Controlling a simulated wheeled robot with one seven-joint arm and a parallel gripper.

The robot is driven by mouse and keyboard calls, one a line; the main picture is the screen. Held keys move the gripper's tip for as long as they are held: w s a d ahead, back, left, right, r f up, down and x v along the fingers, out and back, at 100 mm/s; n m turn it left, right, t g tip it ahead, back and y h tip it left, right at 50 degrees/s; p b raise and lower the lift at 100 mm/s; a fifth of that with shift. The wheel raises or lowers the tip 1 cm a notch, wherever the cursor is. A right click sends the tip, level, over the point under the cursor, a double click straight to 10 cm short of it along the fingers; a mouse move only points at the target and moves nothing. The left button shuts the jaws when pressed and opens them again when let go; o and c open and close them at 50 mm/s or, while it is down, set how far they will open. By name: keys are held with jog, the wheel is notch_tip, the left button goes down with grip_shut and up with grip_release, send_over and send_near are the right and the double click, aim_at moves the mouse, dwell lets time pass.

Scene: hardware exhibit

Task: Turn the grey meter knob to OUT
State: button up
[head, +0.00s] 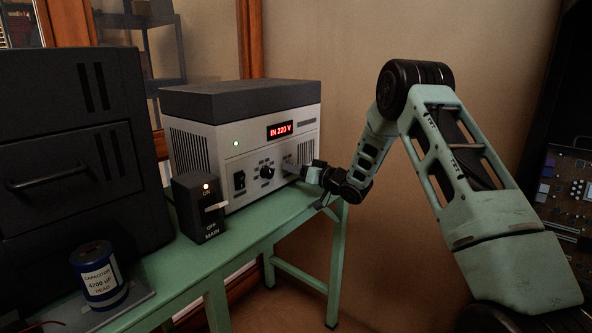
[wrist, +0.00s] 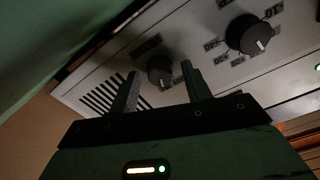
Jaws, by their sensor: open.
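The grey meter knob (wrist: 160,70) is on the front panel of the light grey instrument (head: 202,145). In the head view my gripper (head: 297,175) is at the panel's lower right and largely hides this knob. The red display (head: 279,130) reads IN 220 V.
A larger black knob (head: 267,172) with labels around it sits left of my gripper, beside a black rocker switch (head: 240,180). A black MAIN switch box (head: 199,209) stands in front, at ON. A capacitor (head: 99,274) stands front left on the green bench (head: 254,235).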

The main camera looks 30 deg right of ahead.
jog(key=shift+w, duration=0.15)
jog(key=c, duration=1)
jog(key=n+b, duration=0.2)
jog(key=shift+f+n, duration=0.2)
jog(key=shift+n, duration=0.2)
jog(key=shift+r+n+b, duration=0.1)
jog(key=shift+n+b, duration=2.1)
jog(key=shift+n, duration=0.4)
